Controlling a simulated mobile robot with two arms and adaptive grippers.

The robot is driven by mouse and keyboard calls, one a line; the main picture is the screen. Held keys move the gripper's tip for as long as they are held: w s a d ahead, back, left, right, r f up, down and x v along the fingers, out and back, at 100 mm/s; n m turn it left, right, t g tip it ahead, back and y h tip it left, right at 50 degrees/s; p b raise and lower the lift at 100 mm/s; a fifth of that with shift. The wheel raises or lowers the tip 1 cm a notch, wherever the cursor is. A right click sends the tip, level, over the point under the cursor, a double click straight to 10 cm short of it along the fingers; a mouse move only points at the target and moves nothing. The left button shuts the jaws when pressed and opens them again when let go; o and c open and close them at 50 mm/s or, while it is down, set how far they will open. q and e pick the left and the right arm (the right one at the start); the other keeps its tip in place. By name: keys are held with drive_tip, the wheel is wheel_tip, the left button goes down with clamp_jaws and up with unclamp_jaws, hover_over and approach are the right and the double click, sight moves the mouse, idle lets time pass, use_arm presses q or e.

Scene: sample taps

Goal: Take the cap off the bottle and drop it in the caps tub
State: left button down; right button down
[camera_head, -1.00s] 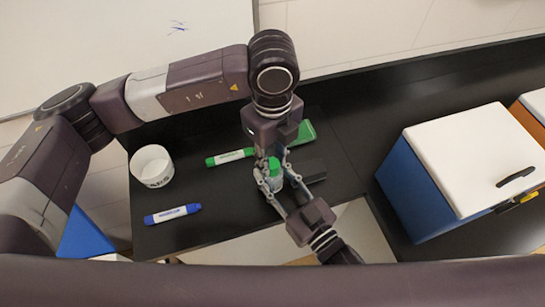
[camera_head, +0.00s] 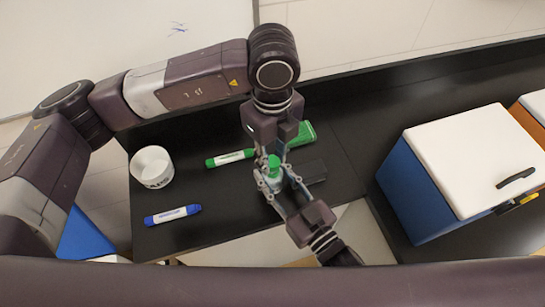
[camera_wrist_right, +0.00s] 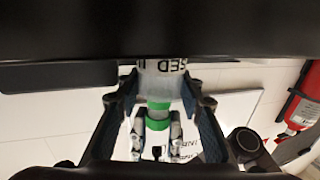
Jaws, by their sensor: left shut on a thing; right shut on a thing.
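The bottle (camera_head: 273,184) is pale with a green top and stands between my grippers. My right gripper (camera_head: 275,187) is shut around its body. My left gripper (camera_head: 272,166) comes down from above, shut on the green cap (camera_head: 274,161). In the right wrist view the bottle (camera_wrist_right: 160,84) carries dark lettering and the cap (camera_wrist_right: 157,125) is between the left fingers. Two green bands show there with a paler part between; I cannot tell whether the cap is clear of the neck. The caps tub (camera_head: 152,167), white and round, stands at the bench's left.
A green marker (camera_head: 230,158) and a blue marker (camera_head: 173,215) lie on the black bench. A green object (camera_head: 302,134) and a dark block (camera_head: 312,172) lie near the grippers. A blue box with a white lid (camera_head: 470,155) is at the right.

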sight(273, 161)
use_arm(q)
drive_tip(key=shift+r, duration=0.6)
drive_tip(key=shift+r, duration=2)
use_arm(e)
drive_tip(key=c, duration=1.2)
unclamp_jaws()
drive_tip(key=shift+c, duration=0.2)
drive_tip(key=v, duration=1.2)
